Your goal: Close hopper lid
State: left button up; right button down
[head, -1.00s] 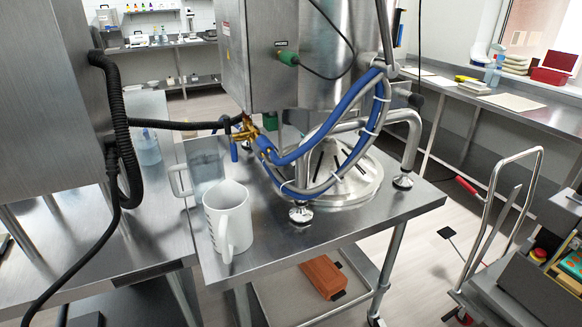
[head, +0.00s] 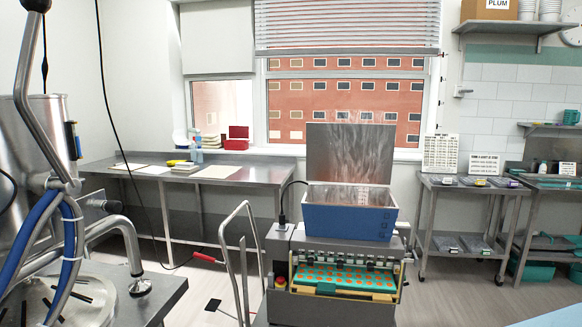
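The gummy depositor (head: 283,262) stands right of centre in the head view. On top is its blue hopper (head: 340,221). The hopper lid (head: 348,152), a metal panel, stands upright at the hopper's back edge, so the hopper is open. Faint vapour seems to rise in front of the lid. A green mould tray (head: 345,279) with orange spots sits at the depositor's front, under a row of nozzles. Neither of my grippers is in view.
A steel kettle with blue hoses (head: 48,245) stands on a table at the left. A cart handle (head: 240,262) rises just left of the depositor. A long steel counter (head: 230,172) runs under the window. Shelving carts (head: 462,190) stand at the right. Some floor is clear between.

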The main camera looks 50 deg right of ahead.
aim_at(315, 158)
jog(key=i+l+u, duration=0.2)
jog(key=l, duration=0.8)
jog(key=k+l, duration=0.1)
jog(key=l, duration=0.35)
jog(key=l+z, duration=0.15)
jog(key=l, duration=2.6)
jog(key=l+u, duration=0.15)
jog(key=l, duration=0.45)
jog(key=k+l+u, duration=0.1)
jog(key=l, duration=0.5)
jog(key=l+u, duration=0.15)
jog(key=l, duration=0.45)
jog(key=k+l+u, duration=0.1)
jog(key=l+u, duration=0.2)
jog(key=l, duration=0.6)
